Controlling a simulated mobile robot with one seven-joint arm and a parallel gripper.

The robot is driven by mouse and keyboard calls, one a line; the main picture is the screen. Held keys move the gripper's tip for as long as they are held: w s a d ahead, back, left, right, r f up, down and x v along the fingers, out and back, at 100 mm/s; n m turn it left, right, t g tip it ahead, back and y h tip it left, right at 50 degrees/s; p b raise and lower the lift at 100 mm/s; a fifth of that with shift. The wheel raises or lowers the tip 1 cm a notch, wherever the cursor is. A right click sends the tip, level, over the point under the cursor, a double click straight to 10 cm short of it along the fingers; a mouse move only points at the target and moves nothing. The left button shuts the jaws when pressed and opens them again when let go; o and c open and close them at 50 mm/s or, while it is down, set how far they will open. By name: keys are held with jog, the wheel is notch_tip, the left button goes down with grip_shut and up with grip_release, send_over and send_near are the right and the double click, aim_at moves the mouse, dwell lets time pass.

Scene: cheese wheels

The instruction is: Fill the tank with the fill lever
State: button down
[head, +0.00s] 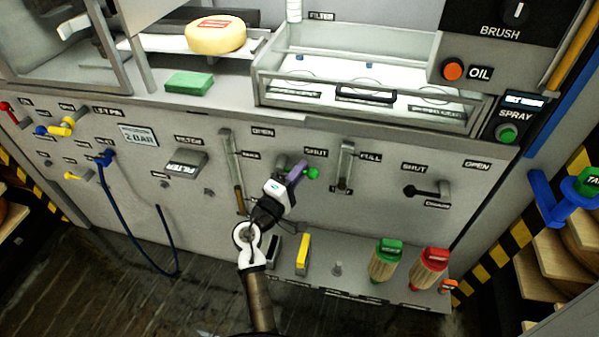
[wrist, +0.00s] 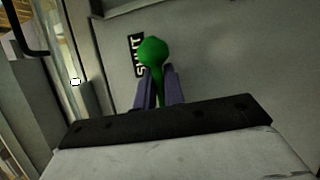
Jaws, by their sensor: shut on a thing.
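A lever with a round green knob (head: 312,173) is on the front panel, near a SHUT label. My gripper (head: 297,172) is shut on it, with purple fingers on both sides of its stem. In the wrist view the green knob (wrist: 152,50) stands up between the fingers (wrist: 160,88), with the SHUT label (wrist: 137,56) behind it. The lever's pivot is hidden by my gripper. An OPEN label (head: 262,132) is up and left of it. An upright sight tube (head: 232,165) to the left looks amber in its lower part; the exact level is hard to read.
A clear-walled basin (head: 365,119) sits above the panel. A second upright fitting (head: 345,168) is near a FULL label. A black lever (head: 428,190) is to the right. Green (head: 386,260) and red-topped (head: 430,268) brushes stand on the low shelf. A blue hose (head: 130,235) hangs left.

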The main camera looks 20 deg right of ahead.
jog(key=n+t, duration=0.1)
jog(key=n, duration=0.1)
jog(key=r+n+b, duration=0.1)
jog(key=n, duration=0.1)
jog(key=n+t, duration=0.1)
jog(key=shift+w+a+r+n+t, duration=0.1)
jog(key=shift+a+r+n+t, duration=0.1)
jog(key=shift+r+n+t, duration=0.15)
jog(key=shift+w+a+r+n+t+y+b, duration=0.15)
jog(key=shift+r+n+t+y, duration=0.3)
jog(key=shift+n, duration=0.65)
jog(key=shift+w+a+r+n+t+y+b, duration=0.1)
jog(key=shift+a+r+n+t+y, duration=0.1)
jog(key=shift+n+t, duration=0.65)
jog(key=shift+w+a+r+n+t+y+b, duration=0.15)
jog(key=shift+a+r+n+t+y, duration=0.15)
jog(key=shift+n, duration=1.3)
jog(key=c, duration=1.5)
grip_release()
jog(key=shift+f, duration=0.1)
